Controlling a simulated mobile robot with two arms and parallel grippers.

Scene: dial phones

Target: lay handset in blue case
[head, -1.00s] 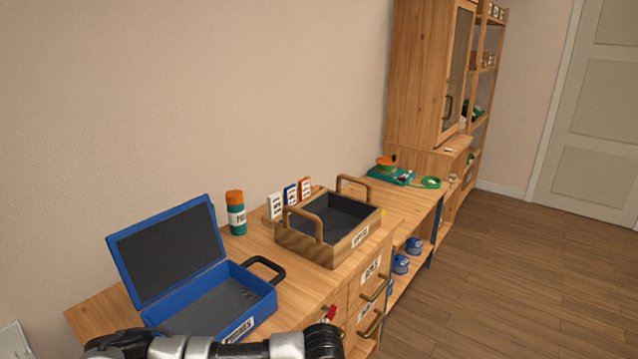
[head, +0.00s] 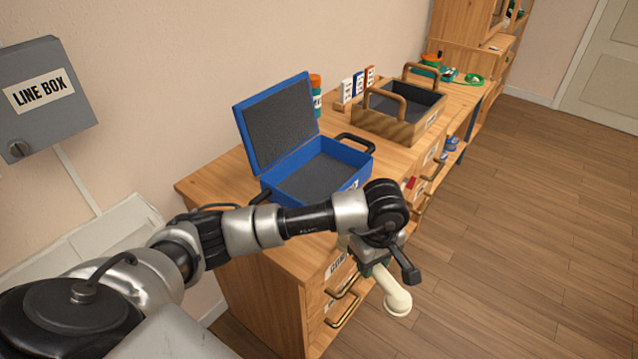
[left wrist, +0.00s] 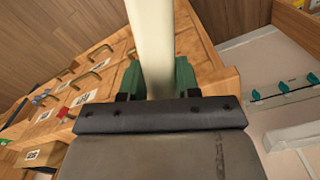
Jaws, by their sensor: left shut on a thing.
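The blue case (head: 347,155) stands open on the wooden cabinet top, its lid (head: 275,120) raised at the back left. Its dark grey inside looks empty, though my left arm hides part of the front. My left gripper (head: 376,272) is in front of the cabinet, over the floor, and is shut on the cream handset (head: 397,298). In the left wrist view the handset (left wrist: 152,45) runs up from between the green fingers. My right gripper is not in view.
A wooden tray (head: 425,128) with two handles stands right of the case. Small cards (head: 358,84) and an orange-topped bottle (head: 316,95) stand behind. Drawer handles (head: 343,310) stick out from the cabinet front. A grey line box (head: 42,97) hangs on the left wall.

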